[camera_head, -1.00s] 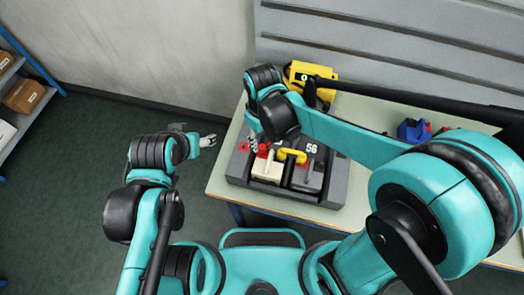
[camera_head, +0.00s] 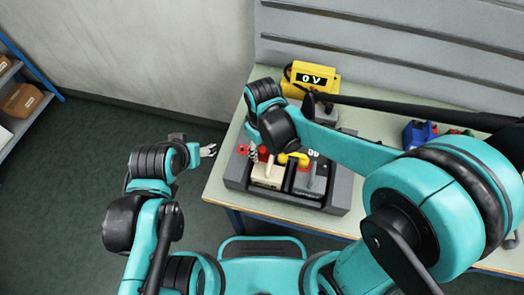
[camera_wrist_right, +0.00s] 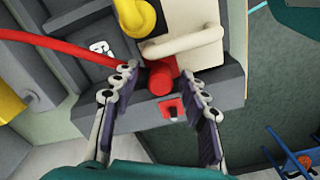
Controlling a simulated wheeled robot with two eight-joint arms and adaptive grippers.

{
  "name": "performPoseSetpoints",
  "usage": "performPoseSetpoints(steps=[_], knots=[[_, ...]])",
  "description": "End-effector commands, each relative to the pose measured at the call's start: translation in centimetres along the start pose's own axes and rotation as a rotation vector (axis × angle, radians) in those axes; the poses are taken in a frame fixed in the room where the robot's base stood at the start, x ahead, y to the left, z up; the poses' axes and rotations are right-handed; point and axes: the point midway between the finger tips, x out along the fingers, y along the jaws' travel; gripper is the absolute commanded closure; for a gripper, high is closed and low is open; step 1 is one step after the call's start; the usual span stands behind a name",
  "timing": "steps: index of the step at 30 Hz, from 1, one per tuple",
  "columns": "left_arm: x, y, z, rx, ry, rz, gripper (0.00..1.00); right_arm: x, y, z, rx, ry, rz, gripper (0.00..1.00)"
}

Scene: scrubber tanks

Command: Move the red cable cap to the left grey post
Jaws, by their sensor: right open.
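The red cable cap (camera_wrist_right: 160,78) sits at the foot of the beige handle in the right wrist view, with a red cable running off to the left. It also shows in the head view (camera_head: 263,153). My right gripper (camera_wrist_right: 160,73) is open, with one finger on each side of the cap; I cannot tell whether they touch it. The grey block (camera_head: 309,180) stands right of the beige block (camera_head: 267,174). I cannot make out its left post for certain. My left gripper (camera_head: 208,150) is left of the table, away from the blocks; its jaw state is unclear.
A yellow cap (camera_head: 291,158) is between the blocks at the back. A yellow meter (camera_head: 311,79) reading 0 V stands behind. Blue and red items (camera_head: 418,133) lie further right. The dark grey tray (camera_head: 332,207) holds the blocks, and bare table lies in front.

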Motion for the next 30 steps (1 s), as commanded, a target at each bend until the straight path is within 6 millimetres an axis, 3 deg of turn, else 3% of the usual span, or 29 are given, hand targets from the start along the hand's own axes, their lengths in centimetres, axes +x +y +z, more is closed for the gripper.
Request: performPoseSetpoints(steps=[16,17,21,30], knots=[[0.04,0.0,0.04,0.0,0.0,0.0,0.33,0.01,-0.01,0.0,0.0,0.0,0.0,0.56],[0.04,0.0,0.04,0.0,0.0,0.0,0.33,0.01,-0.01,0.0,0.0,0.0,0.0,0.61],[0.04,0.0,0.03,0.0,0.0,0.0,0.33,0.01,-0.01,0.0,0.0,0.0,0.0,0.98],[-0.11,0.0,-0.08,0.0,0.0,0.0,0.33,-0.21,-0.01,0.01,0.0,0.0,0.0,1.0]])
